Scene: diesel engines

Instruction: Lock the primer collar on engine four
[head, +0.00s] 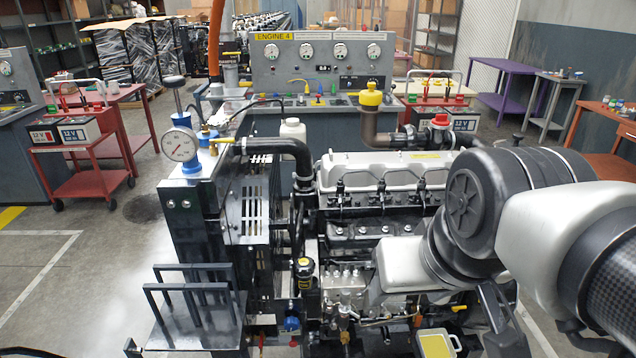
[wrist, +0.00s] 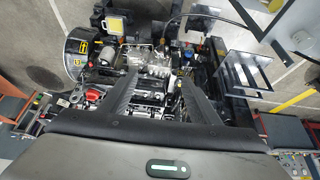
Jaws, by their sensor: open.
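Engine four (head: 380,185) stands under the "ENGINE 4" sign, with its silver rocker cover at the back. A black knob with a yellow band, which looks like the primer (head: 304,268), stands upright at the engine's near side, beside the silver injection pump (head: 343,282). Whether its collar is locked is too small to tell. My gripper (wrist: 157,82) shows in the wrist view with two dark fingers spread and nothing between them, above the engine. In the head view my arm covers the engine's right side, and the fingers cannot be made out. I cannot pick out the primer in the wrist view.
A pressure gauge (head: 180,144) stands on the radiator frame (head: 205,220) to the left. Black upright handles (head: 190,282) stick up in front of it. The gauge console (head: 322,75) is behind.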

